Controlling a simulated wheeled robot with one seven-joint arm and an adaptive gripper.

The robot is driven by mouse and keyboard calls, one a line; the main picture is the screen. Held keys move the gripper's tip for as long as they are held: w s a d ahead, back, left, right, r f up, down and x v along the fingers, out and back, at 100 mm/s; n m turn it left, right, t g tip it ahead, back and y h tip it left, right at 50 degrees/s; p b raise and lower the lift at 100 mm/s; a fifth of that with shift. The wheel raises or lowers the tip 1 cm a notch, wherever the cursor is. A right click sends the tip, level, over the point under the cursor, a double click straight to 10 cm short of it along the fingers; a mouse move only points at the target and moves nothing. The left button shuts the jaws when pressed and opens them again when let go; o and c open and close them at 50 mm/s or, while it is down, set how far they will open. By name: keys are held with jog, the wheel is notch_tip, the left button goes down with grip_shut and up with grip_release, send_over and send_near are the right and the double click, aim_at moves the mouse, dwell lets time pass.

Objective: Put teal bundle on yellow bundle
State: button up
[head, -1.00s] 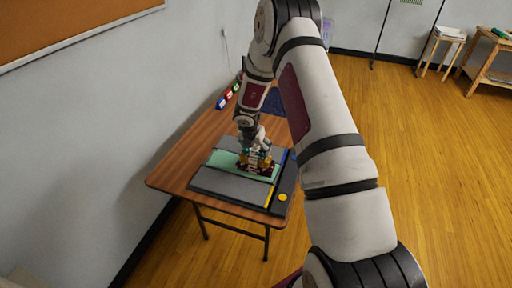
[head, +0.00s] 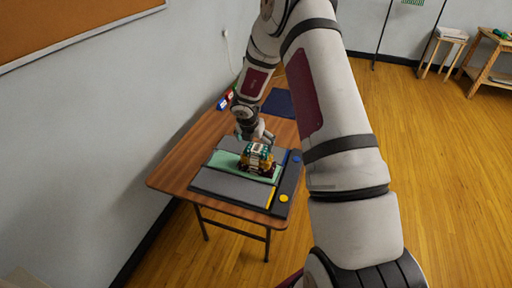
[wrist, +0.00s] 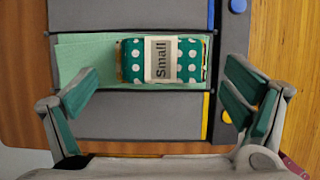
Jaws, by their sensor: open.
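The teal bundle (wrist: 189,60), with white dots and a pale "Small" label, lies flat in the wrist view. In the head view the teal bundle (head: 259,148) sits on top of the yellow bundle (head: 248,164). From above, the yellow bundle is mostly hidden, with only slivers showing at the ends. Both are on a green mat (wrist: 85,62). My gripper (wrist: 160,78) is open and empty, its two fingers wide apart on the near side of the stack and clear of it. In the head view my gripper (head: 254,136) is just behind and above the stack.
The green mat lies across a dark grey board (head: 232,188) on a wooden table (head: 180,165). Blue and yellow round markers line the board's right edge. Small coloured boxes (head: 225,101) and a dark blue mat (head: 280,103) are at the table's back. A wall is at the left.

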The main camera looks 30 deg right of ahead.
jog(key=w+a+r+n+t, duration=0.25)
jog(key=a+r+n, duration=0.2)
jog(key=r, duration=0.65)
jog(key=w+a+r+n+t, duration=0.1)
jog(key=a+r+n+t, duration=0.4)
jog(key=r, duration=0.6)
jog(key=s+a+r+n+y, duration=0.45)
jog(key=a+r+n, duration=0.45)
jog(key=r+n, duration=0.3)
jog(key=s+a+r+n+g+y, duration=0.1)
jog(key=s+a+r+n, duration=0.15)
jog(key=s+n, duration=0.5)
jog(key=s+a+r+n+g+y, duration=0.1)
jog(key=s+a+n, duration=0.3)
jog(key=s+n, duration=0.4)
jog(key=s+d+f+n+g+h, duration=0.1)
jog(key=s+n, duration=0.3)
jog(key=s, duration=0.4)
jog(key=s+d+f+n+g+h, duration=0.1)
jog(key=s+d+n+h, duration=0.1)
jog(key=s+n, duration=0.3)
jog(key=s+d, duration=0.1)
jog(key=s, duration=0.2)
jog(key=shift+s+d+f+g, duration=0.2)
jog(key=shift+s+d+g, duration=0.05)
jog(key=shift+d+g, duration=0.1)
